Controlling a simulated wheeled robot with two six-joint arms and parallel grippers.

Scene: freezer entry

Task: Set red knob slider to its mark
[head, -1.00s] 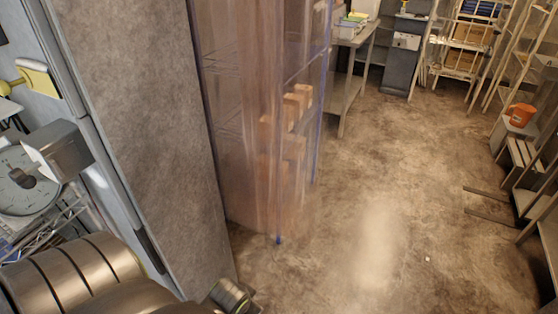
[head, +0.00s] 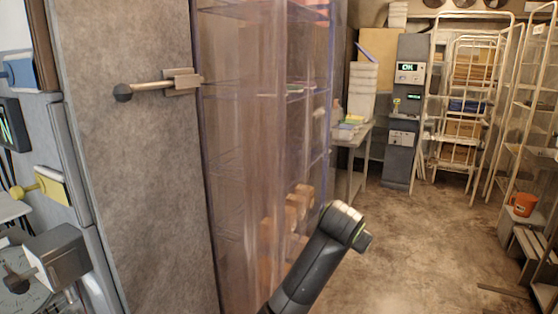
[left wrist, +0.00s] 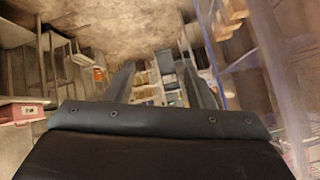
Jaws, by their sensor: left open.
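I cannot make out a red knob slider or its mark in either view. My left gripper (left wrist: 160,78) shows in the left wrist view, with its two dark fingers apart and nothing seen between them. It points toward the distant racks and the floor, away from any nearby control. In the head view a dark arm link of mine rises from the bottom middle, but no gripper shows there. My right gripper is not in view.
A grey post (head: 140,190) carries a lever with a black knob (head: 122,92). A clear strip curtain (head: 262,150) hangs beside it. A yellow handle (head: 24,190) is at the left. Grey control boxes (head: 409,72) stand far back.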

